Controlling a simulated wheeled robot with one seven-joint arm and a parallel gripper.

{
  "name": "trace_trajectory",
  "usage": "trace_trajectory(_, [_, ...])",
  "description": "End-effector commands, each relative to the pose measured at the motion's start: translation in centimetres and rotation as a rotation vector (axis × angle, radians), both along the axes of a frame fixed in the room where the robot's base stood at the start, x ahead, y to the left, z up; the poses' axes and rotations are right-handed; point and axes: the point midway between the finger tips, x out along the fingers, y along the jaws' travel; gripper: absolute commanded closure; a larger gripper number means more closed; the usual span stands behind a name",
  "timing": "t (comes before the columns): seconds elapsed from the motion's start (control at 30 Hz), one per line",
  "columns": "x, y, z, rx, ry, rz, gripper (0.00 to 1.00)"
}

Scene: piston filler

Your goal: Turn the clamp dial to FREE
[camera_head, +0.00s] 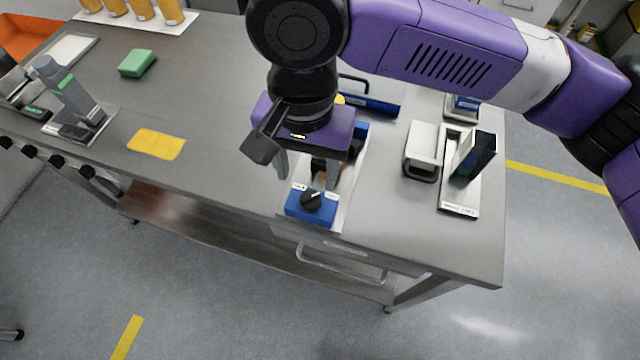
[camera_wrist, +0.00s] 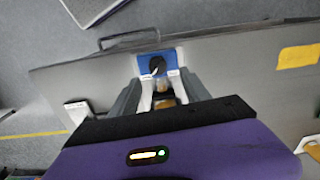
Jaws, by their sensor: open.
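The clamp dial (camera_head: 311,200) is a round black knob with a light pointer mark, set on a blue block (camera_head: 296,209) at the front edge of the table. Small lettering on the block is too small to read. In the wrist view the dial (camera_wrist: 157,66) shows just beyond the fingertips, on its blue block (camera_wrist: 141,62). My gripper (camera_head: 303,178) is open and empty, pointing down above and slightly behind the dial. Its two fingers also show in the wrist view (camera_wrist: 159,84), apart from each other, and no contact with the dial is visible. My gripper hides part of the fixture behind the block.
On the right stand a white holder (camera_head: 421,150) and a dark box on a white plate (camera_head: 459,211). A yellow cloth (camera_head: 157,144), a green sponge (camera_head: 137,63) and a grey device (camera_head: 70,92) lie to the left. A drawer handle (camera_head: 340,271) juts out below the table edge.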

Motion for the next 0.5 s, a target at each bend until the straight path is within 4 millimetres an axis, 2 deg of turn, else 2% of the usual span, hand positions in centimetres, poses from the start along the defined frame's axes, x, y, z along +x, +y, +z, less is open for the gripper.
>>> trace_trajectory(0.23, [0.0,-0.5,-1.1,-0.022,0.001,-0.070,0.45])
trace_trajectory(0.5, [-0.1,-0.5,-5.2,-0.021,0.001,-0.068,0.45])
